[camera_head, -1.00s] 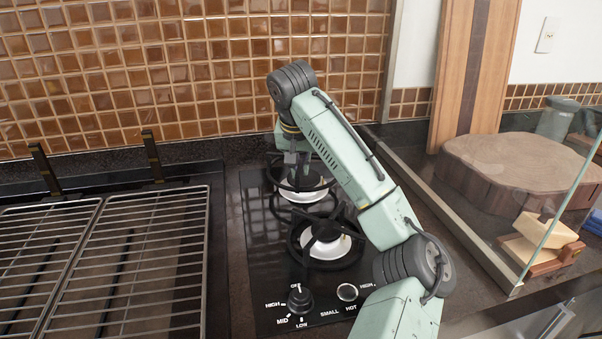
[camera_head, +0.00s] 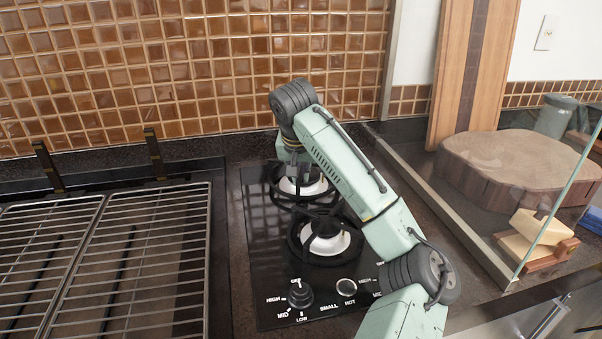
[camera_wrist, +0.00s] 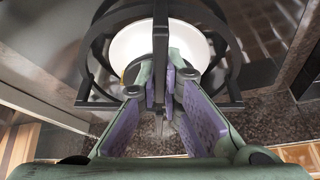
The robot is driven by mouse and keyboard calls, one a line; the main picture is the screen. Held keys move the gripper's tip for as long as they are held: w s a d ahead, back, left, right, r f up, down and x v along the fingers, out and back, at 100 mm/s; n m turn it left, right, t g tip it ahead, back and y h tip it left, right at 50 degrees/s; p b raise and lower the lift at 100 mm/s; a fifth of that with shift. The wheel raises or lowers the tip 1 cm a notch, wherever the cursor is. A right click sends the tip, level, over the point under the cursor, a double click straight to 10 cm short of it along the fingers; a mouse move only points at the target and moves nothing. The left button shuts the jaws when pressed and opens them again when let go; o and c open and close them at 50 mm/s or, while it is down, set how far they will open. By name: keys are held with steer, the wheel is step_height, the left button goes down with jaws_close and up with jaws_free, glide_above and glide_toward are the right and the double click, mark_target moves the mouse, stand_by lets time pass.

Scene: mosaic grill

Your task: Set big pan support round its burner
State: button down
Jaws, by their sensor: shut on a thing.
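The black ring-shaped big pan support (camera_head: 283,197) is at the rear burner (camera_head: 303,186), a white dish. My gripper (camera_head: 293,158) comes down on it from above at the back of the hob. In the wrist view my gripper (camera_wrist: 168,100) has its purple pads closed on a dark bar of the support (camera_wrist: 236,65). There the ring shows around the white burner dish (camera_wrist: 130,45). I cannot tell whether the ring rests on the hob or hangs slightly above it. My arm hides part of its right side.
The front burner (camera_head: 330,247) has its own black support around it, close to the held one. Knobs (camera_head: 300,294) line the hob's front. Grill racks (camera_head: 150,250) lie left. A glass panel, a wooden block (camera_head: 515,165) and the tiled wall bound the space.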

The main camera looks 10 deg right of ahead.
steer(key=c, duration=1.8)
jaws_free()
steer(key=shift+s+f, duration=0.2)
steer(key=shift+f, duration=0.7)
steer(key=shift+c, duration=0.2)
steer(key=shift+o, duration=0.4)
steer(key=shift+w, duration=0.1)
steer(key=v, duration=0.4)
steer(key=b+v, duration=0.1)
steer(key=v, duration=0.3)
steer(key=w+v, duration=0.1)
steer(key=v, duration=0.3)
steer(key=shift+d+r+b, duration=0.2)
steer(key=shift+r+b, duration=0.05)
steer(key=shift+b, duration=0.15)
steer(key=shift+s+a+r, duration=0.2)
steer(key=shift+r, duration=0.4)
